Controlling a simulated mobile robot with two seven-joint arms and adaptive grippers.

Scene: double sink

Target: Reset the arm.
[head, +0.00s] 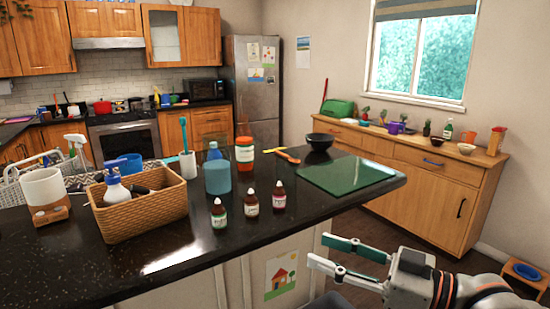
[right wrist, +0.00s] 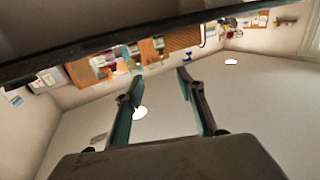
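My right gripper (head: 345,258) is at the lower right of the head view, in front of the island counter and a little below its top. Its two fingers are spread apart with nothing between them. The right wrist view also shows the open, empty fingers (right wrist: 158,82) of this gripper, with a dark edge crossing the top of the picture. My right arm (head: 440,285) comes in from the lower right corner. My left gripper is not in the head view.
A wooden sideboard (head: 425,185) stands behind on the right. Floor shows between them.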

